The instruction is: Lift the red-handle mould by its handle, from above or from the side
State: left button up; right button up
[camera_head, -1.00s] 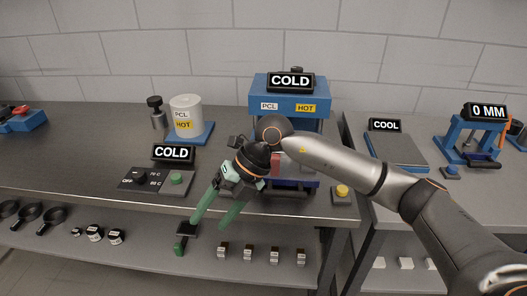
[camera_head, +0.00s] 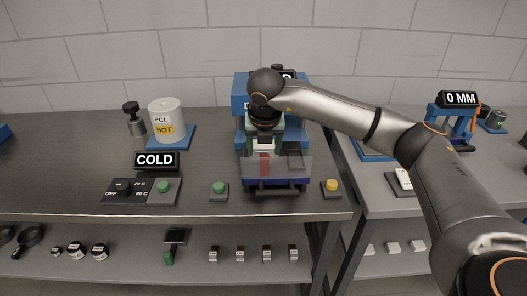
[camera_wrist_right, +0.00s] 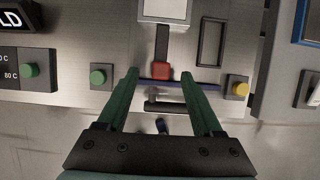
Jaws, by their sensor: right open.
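The red-handle mould's red handle (camera_head: 265,163) shows at the front of the blue press (camera_head: 241,105), behind a see-through panel. In the right wrist view the red handle (camera_wrist_right: 161,71) sits at the end of a dark bar that runs to a pale block (camera_wrist_right: 165,10). My left gripper is not in view.
A dark bar handle (camera_head: 275,190) runs across the press front. A green button (camera_head: 219,190) and a yellow button (camera_head: 331,187) flank it. A green-handled tool (camera_head: 170,255) and several small blocks lie on the lower shelf.

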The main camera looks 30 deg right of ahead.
aim_at(265, 155)
jog(key=shift+p+x, duration=0.65)
jog(key=shift+x, duration=2.05)
grip_shut()
